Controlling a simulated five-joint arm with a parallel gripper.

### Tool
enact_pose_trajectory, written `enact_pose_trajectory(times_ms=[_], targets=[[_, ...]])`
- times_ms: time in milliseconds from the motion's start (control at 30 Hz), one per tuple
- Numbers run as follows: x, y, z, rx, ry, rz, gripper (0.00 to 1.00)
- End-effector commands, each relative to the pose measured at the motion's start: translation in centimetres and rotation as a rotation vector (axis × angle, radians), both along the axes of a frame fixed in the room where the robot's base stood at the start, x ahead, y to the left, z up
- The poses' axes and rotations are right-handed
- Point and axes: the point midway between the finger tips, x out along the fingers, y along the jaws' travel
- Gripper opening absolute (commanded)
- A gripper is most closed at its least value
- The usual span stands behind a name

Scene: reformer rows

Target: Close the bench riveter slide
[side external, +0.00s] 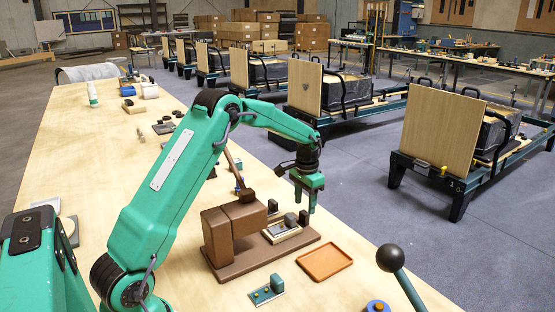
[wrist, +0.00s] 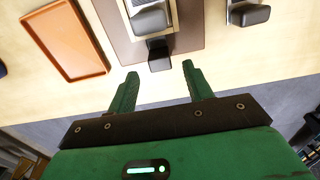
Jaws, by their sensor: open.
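The bench riveter (side external: 217,238) is a brown stepped block on a flat brown base, on the wooden bench in the side view. Its slide (side external: 280,235) looks like a pale metal plate with a dark block on it, beside the brown body. A second dark block stands near the slide's far end; it shows in the wrist view (wrist: 159,58). My gripper (side external: 308,208) points down above that end of the base. In the wrist view my gripper (wrist: 159,69) is open and empty, with the dark block just ahead of the gap between its fingers. Contact cannot be told.
An orange tray (side external: 325,262) lies right of the riveter. A small green-plated fixture (side external: 266,293) lies in front. A black ball-topped lever (side external: 390,258) rises at the near right. Small parts line the bench behind. Reformers (side external: 440,130) stand beyond the bench edge.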

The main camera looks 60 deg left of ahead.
Motion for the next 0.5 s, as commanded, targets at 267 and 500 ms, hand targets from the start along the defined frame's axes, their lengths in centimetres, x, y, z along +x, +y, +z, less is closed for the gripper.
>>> enact_pose_trajectory(times_ms=[267,500], targets=[[0.0,0.0,-3.5,-0.001,0.002,0.0,0.51],[0.0,0.0,-4.9,0.0,0.001,0.0,0.51]])
